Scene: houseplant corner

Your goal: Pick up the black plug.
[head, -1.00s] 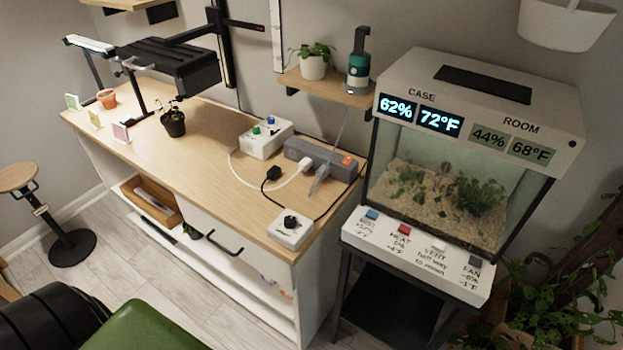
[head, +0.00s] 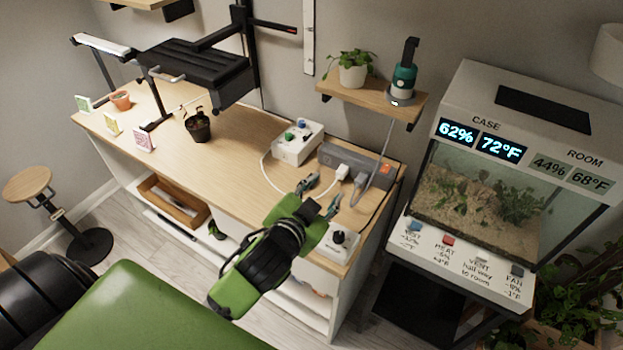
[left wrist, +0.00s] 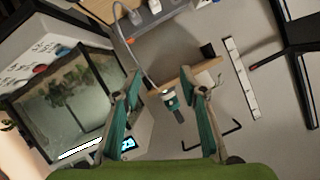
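I cannot make out the black plug in either view now; in the head view my left gripper covers the part of the desk where it lay. My left gripper (head: 319,196) is over the desk's right part, its teal fingers apart and nothing visible between them. It also shows open and empty in the left wrist view (left wrist: 166,88). The grey power strip (head: 350,161) lies just beyond it, with a white plug (head: 342,172) on its near side. My right gripper is not in view.
A white box with coloured knobs (head: 297,143) stands behind the gripper, and a white box with a black dial (head: 338,243) to its front right. A shelf (head: 371,101) overhangs the back. The terrarium (head: 480,190) stands right. The desk's middle (head: 228,162) is mostly clear.

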